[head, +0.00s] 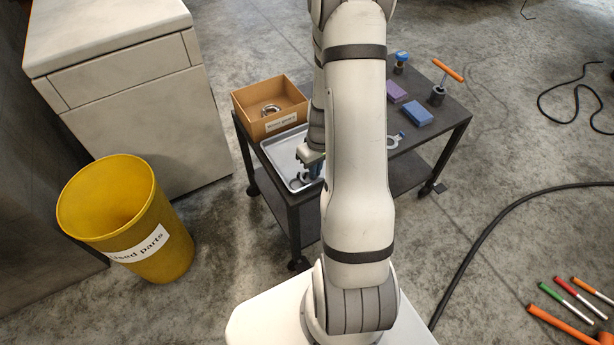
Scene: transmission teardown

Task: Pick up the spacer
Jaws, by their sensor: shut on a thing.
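My gripper (313,173) is low over the metal tray (276,152) on the cart, partly hidden behind my arm. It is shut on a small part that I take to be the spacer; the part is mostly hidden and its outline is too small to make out. A small grey part (299,181) shows at the tray just left of the fingers. I cannot tell whether the held part touches the tray.
A cardboard box (252,118) holding a metal ring (270,110) stands behind the tray. A yellow bin (165,255) stands left on the floor.

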